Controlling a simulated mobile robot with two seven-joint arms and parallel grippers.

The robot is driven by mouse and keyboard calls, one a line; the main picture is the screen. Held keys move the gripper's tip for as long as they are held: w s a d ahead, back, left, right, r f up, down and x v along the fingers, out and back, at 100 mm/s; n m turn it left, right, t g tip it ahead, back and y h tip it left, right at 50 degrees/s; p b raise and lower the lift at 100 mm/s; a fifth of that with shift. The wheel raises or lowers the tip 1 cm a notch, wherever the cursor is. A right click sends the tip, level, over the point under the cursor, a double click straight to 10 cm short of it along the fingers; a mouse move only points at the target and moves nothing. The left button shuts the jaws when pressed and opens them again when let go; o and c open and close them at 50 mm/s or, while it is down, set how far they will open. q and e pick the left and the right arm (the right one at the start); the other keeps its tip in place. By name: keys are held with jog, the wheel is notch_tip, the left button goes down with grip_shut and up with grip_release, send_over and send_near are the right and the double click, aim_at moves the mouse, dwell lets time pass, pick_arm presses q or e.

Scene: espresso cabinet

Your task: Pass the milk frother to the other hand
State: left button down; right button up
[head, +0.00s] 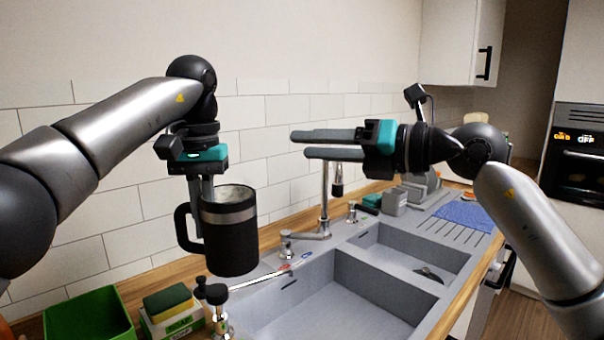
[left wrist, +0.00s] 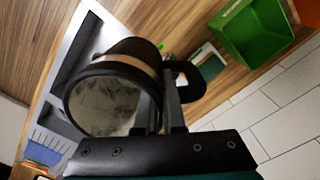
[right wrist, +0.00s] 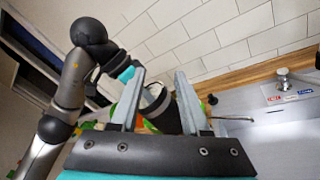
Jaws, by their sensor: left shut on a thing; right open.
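The milk frother (head: 229,236) is a black cylindrical jug with a silver rim band and a side handle, held upright above the counter by the sink's left end. My left gripper (head: 200,194) points down and is shut on it at the handle side of the rim. The left wrist view shows the frother's open top (left wrist: 103,103) and its dark handle (left wrist: 205,82). My right gripper (head: 312,144) is open and empty, pointing left, apart from the frother and a little higher. In the right wrist view the frother (right wrist: 162,112) appears beyond and between the open fingers (right wrist: 155,98).
The sink (head: 335,300) with its tap (head: 325,205) lies below the right gripper. A green bin (head: 88,318) and a sponge on a box (head: 168,300) stand at the lower left. A tiled wall (head: 120,215) runs behind. A blue cloth (head: 465,214) lies on the drainer.

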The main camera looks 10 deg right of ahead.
aim_at(248, 188)
jog(key=s+a+f+n+h, duration=0.2)
jog(key=s+a+n+h, duration=0.1)
jog(key=s+n+h, duration=0.3)
jog(key=shift+m, duration=0.5)
jog(key=x, duration=1.1)
jog(key=shift+a+f, duration=0.15)
jog(key=shift+a, duration=0.35)
jog(key=shift+y, duration=0.3)
jog(key=shift+c, duration=0.3)
grip_shut()
pick_arm(q)
jog(key=shift+w+r, duration=0.1)
jog(key=shift+r, duration=0.05)
pick_arm(e)
jog(key=shift+f, duration=0.25)
pick_arm(q)
jog(key=c, duration=0.9)
grip_release()
jog(key=shift+c, duration=0.2)
pick_arm(e)
jog(key=shift+r, duration=0.35)
